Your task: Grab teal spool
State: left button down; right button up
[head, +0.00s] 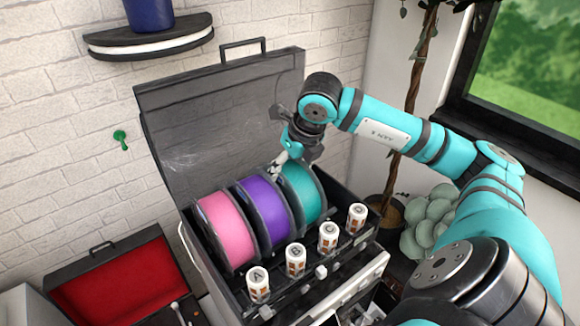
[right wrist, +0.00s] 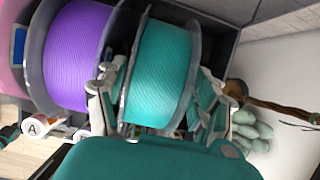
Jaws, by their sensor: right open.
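The teal spool (head: 305,195) stands upright at the right end of a row of spools in an open dark box. It also fills the middle of the right wrist view (right wrist: 160,75). My right gripper (head: 285,165) is above and at the back of the teal spool in the head view. In the right wrist view its open fingers (right wrist: 158,110) lie on either side of the teal spool, one near the gap beside the purple spool (right wrist: 75,55). Whether they touch it I cannot tell. My left gripper is not in view.
The purple spool (head: 266,212) and a pink spool (head: 226,230) stand left of the teal one. Several labelled white cylinders (head: 296,260) line the box front. The raised lid (head: 220,125) stands behind. A plant (head: 428,225) is at right, an open red case (head: 115,285) at lower left.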

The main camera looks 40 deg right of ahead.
jog(key=c, duration=1.2)
jog(key=shift+r, duration=0.1)
jog(key=shift+c, duration=0.7)
jog(key=shift+w+r, duration=0.1)
jog(key=shift+r, duration=0.05)
